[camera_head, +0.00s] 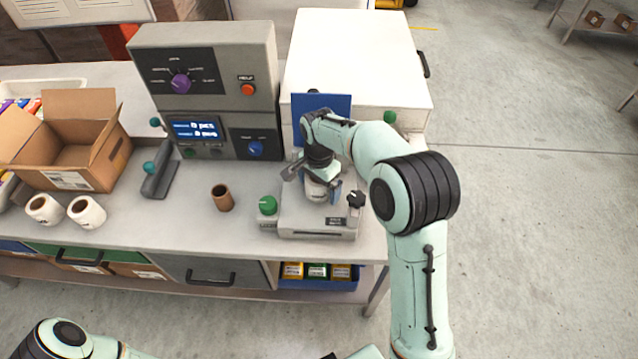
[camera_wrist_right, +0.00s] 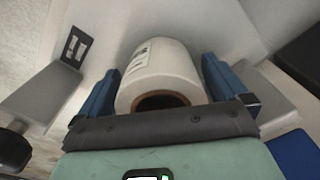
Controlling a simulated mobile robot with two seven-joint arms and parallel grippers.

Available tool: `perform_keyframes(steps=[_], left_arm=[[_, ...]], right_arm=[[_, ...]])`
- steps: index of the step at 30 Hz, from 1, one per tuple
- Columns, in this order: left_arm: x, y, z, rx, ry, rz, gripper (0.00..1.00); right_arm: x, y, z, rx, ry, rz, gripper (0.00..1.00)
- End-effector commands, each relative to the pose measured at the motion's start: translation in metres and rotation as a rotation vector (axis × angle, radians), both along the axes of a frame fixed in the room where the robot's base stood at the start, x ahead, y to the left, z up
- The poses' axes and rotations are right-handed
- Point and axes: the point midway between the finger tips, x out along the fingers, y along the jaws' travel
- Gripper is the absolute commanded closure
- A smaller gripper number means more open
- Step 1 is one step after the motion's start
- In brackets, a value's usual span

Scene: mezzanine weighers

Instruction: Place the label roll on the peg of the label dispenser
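A white label roll (camera_head: 316,191) with a brown core stands upright over the light grey base of what looks like the label dispenser (camera_head: 310,226). My right gripper (camera_head: 318,178) reaches down on it from above. In the right wrist view the roll (camera_wrist_right: 162,72) sits between the two blue fingers (camera_wrist_right: 163,85), which appear to press on its sides, its open core facing the camera. The peg is hidden, and I cannot tell whether the roll is around it or touches the base. My left arm shows at the bottom left; its gripper is not visible.
A brown empty core (camera_head: 222,198) stands mid-bench. A green button (camera_head: 267,205), a black knob (camera_head: 356,199) and a blue panel (camera_head: 321,104) are close around the gripper.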

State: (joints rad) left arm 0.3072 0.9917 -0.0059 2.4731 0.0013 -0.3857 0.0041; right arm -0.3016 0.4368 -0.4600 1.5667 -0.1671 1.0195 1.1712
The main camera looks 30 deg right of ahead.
Motion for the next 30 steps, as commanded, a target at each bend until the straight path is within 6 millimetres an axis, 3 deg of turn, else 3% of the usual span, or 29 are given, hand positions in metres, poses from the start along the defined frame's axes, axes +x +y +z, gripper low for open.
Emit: perform_keyframes(steps=[6, 10, 21, 30], left_arm=[[0.001, 0.0, 0.001, 0.0, -0.001, 0.0, 0.57], [0.003, 0.0, 0.004, 0.0, -0.003, 0.0, 0.57], [0.015, 0.0, 0.017, 0.0, -0.017, 0.0, 0.57], [0.02, 0.0, 0.023, 0.0, -0.023, 0.0, 0.57]], right_arm=[[0.0, 0.0, 0.002, 0.0, -0.001, 0.0, 0.0], [0.001, 0.0, 0.014, 0.001, -0.005, 0.0, 0.0], [0.002, 0.0, 0.091, 0.001, -0.007, 0.0, 0.0], [0.0, 0.0, 0.123, -0.001, -0.001, 0.0, 0.0]])
